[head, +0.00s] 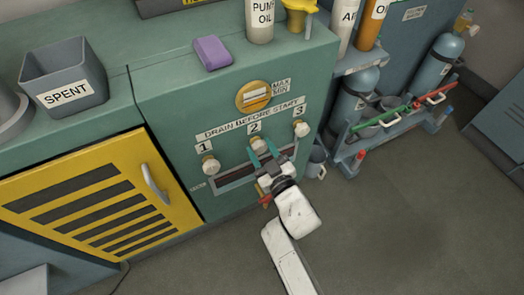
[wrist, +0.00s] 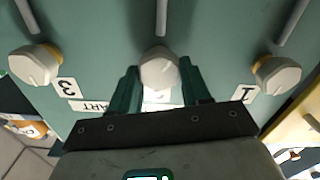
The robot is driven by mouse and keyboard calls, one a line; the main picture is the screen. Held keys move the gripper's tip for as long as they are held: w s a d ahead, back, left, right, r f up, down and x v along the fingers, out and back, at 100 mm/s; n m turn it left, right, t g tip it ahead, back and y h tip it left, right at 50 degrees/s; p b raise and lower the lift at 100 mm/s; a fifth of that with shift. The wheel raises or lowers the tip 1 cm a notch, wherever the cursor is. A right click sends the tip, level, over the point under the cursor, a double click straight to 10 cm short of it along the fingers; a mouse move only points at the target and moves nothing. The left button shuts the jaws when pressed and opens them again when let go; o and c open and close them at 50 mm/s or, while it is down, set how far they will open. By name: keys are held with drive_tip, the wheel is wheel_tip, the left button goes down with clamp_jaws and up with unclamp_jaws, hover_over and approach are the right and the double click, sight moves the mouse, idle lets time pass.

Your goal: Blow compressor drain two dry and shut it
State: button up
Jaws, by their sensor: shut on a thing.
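The compressor's green front panel (head: 160,90) carries three pale drain knobs under the label DRAIN BEFORE START. Drain knob two (head: 259,144) is in the middle, under the number 2. My gripper (head: 262,154) reaches up to it from below. In the wrist view, knob two (wrist: 158,68) sits between the green fingers, and my gripper (wrist: 160,82) is shut on it. Drain knob one (head: 210,165) is to the left and drain knob three (head: 301,128) to the right. They also show in the wrist view, one (wrist: 277,74) at right and three (wrist: 35,65) at left.
A slotted tray (head: 230,182) runs below the knobs. A round MAX/MIN gauge (head: 254,96) is above. On top are a purple sponge (head: 212,53), a PUMP OIL bottle (head: 260,20) and a SPENT bin (head: 66,75). A cylinder rack (head: 385,125) stands right; floor in front is clear.

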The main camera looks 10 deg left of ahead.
idle(0.3)
drive_tip(key=o, duration=1.1)
drive_tip(key=shift+c, duration=0.2)
drive_tip(key=p+v, duration=0.5)
drive_tip(key=v, duration=0.5)
drive_tip(key=shift+s+d, duration=0.25)
drive_tip(key=shift+s, duration=0.1)
